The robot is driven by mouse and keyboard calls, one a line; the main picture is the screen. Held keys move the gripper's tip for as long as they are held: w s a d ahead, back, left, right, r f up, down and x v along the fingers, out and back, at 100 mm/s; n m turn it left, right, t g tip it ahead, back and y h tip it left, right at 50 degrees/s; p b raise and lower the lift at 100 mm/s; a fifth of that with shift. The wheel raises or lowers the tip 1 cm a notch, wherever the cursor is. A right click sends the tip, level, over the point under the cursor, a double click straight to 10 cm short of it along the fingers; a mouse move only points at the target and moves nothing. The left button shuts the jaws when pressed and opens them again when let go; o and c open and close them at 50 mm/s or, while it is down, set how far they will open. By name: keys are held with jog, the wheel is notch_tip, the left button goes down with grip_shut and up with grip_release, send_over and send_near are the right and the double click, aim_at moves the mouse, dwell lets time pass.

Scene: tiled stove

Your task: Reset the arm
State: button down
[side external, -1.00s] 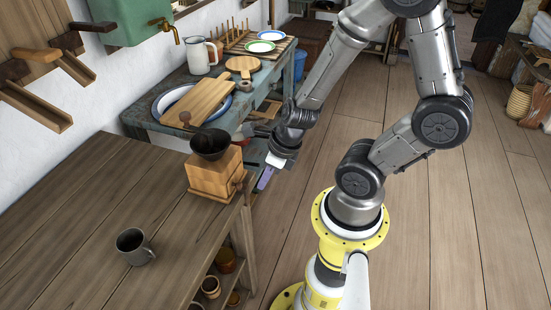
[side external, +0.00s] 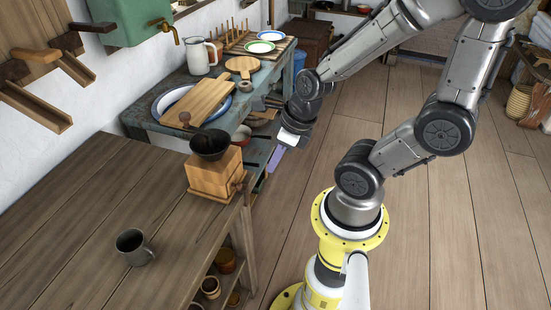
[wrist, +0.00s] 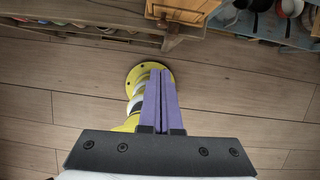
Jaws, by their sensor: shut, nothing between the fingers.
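My gripper (side external: 270,165) hangs in open air to the right of the wooden table, beside the coffee grinder and above the floor. In the wrist view its two purple fingers (wrist: 161,92) lie side by side, shut, with nothing between them. They point down toward the wooden floor and the yellow base flange of my own arm. My arm is bent, with its forearm reaching left from a high elbow.
A wooden coffee grinder (side external: 214,173) stands at the corner of the brown table (side external: 95,215), left of my gripper. A metal mug (side external: 133,245) stands nearer the front. A blue-grey bench (side external: 165,101) behind holds a cutting board (side external: 207,98), a pitcher (side external: 199,59) and plates. The floor (side external: 450,220) at right is clear.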

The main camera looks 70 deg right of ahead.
notch_tip(320, 180, up, 14)
jog(key=s+a+n, duration=0.1)
jog(key=n, duration=1.6)
jog(key=s+a+n+t, duration=0.1)
jog(key=n, duration=1.7)
jog(key=shift+s+a+f+t, duration=0.15)
jog(key=shift+s+a+t, duration=0.15)
jog(key=shift+s+a, duration=0.05)
